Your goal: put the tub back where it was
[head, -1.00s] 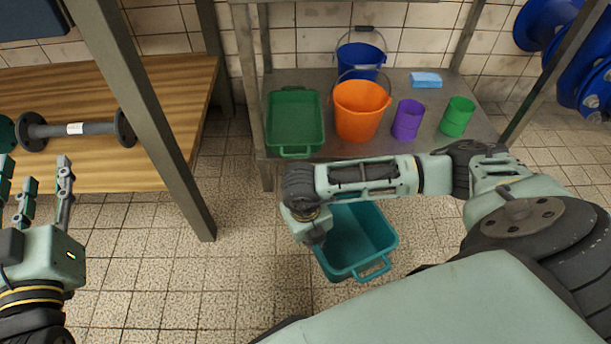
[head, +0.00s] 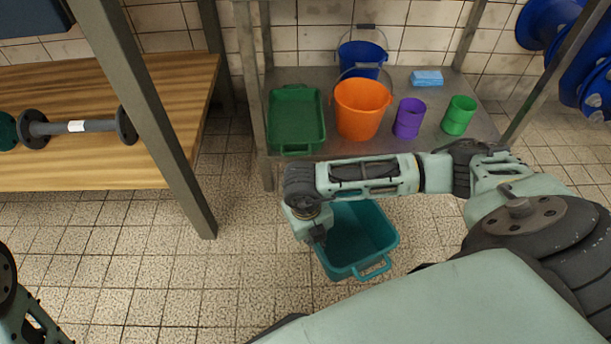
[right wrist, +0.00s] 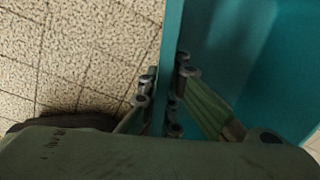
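The teal tub (head: 360,240) is below the front edge of the metal shelf in the head view, open side up. I cannot tell whether it rests on the floor or hangs just above it. My right gripper is at the tub's left side, mostly hidden under my wrist in the head view. In the right wrist view the fingers (right wrist: 162,100) of my right gripper sit on both sides of the tub's wall (right wrist: 174,40), closed on it. My left gripper is out of the head view; only part of my left arm shows at the lower left.
The metal shelf (head: 400,150) holds a green tray (head: 296,120), an orange bucket (head: 361,110), a blue bucket (head: 362,55), purple and green cups and a blue sponge. A wooden bench (head: 150,165) with a pipe piece stands left. Tiled floor (head: 200,285) left of the tub is clear.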

